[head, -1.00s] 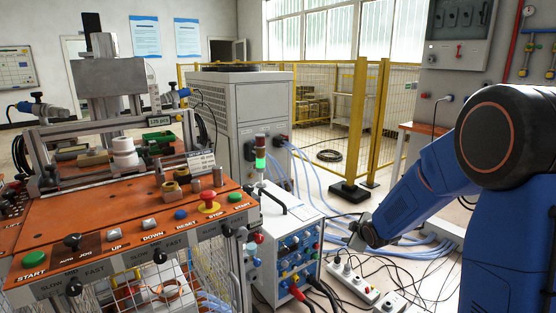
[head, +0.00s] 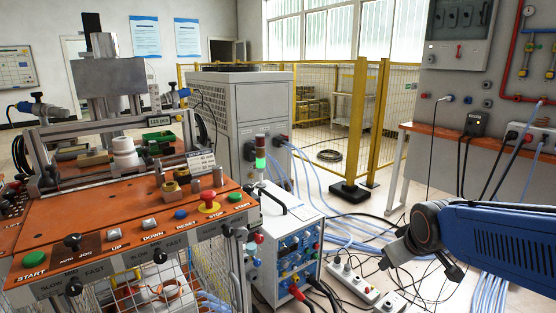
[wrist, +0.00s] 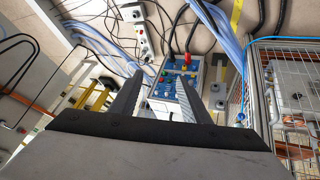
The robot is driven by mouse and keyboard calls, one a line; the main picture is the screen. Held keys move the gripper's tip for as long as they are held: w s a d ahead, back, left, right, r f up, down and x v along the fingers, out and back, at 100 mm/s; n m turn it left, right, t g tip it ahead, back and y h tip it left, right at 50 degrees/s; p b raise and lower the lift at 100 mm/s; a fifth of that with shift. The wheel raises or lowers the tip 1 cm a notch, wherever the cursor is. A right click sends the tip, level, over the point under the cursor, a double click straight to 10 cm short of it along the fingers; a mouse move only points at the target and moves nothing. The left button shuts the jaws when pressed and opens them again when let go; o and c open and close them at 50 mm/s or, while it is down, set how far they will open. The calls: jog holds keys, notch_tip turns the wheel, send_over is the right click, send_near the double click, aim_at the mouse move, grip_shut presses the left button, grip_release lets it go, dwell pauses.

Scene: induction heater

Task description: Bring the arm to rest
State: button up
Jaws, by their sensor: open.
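My arm (head: 500,245) reaches in from the right edge of the head view, low and roughly level. My gripper (head: 388,258) is at its left end, above the floor and to the right of the white power unit. In the wrist view my gripper (wrist: 160,98) shows two grey fingers spread apart with nothing between them. The power unit with coloured knobs and sockets (wrist: 172,82) lies beyond the fingertips, apart from them.
The orange-topped heater bench (head: 95,225) fills the left. The power unit (head: 290,250) stands beside it. Cables and a power strip (head: 353,282) lie on the floor. A yellow fence (head: 358,125) stands behind, and a wall table (head: 450,131) at the right.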

jog(key=s+a+m+g, duration=0.1)
jog(key=s+m, duration=0.3)
jog(key=s, duration=1.4)
jog(key=shift+s+a+r+g+y, duration=0.15)
jog(key=shift+s+g+y, duration=0.15)
jog(key=shift+g, duration=0.3)
